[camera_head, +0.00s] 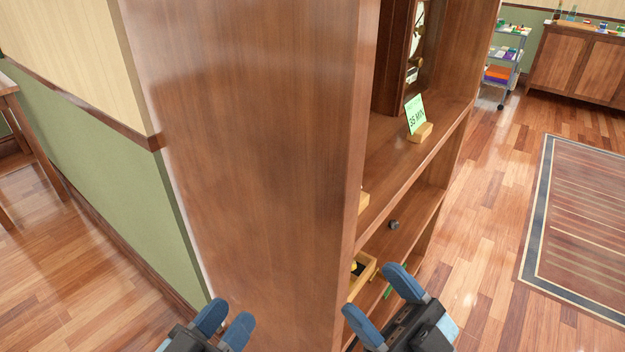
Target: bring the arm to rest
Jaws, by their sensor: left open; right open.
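My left gripper (224,322) is at the bottom edge, left of centre, in front of the side panel of a tall wooden bookcase (260,130). Its two blue fingers are apart with nothing between them. My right gripper (373,301) is at the bottom, right of centre, in front of the bookcase's lower shelves. Its blue fingers are spread wide and no held object shows between them. Both arms are mostly out of view below the frame.
A green card (415,113) in a wooden holder (420,132) stands on a shelf. A yellow wooden tray (361,274) and a dark knob-like object (393,225) are lower. A cart (502,62), a cabinet (580,68) and a rug (585,225) lie right, with open floor between.

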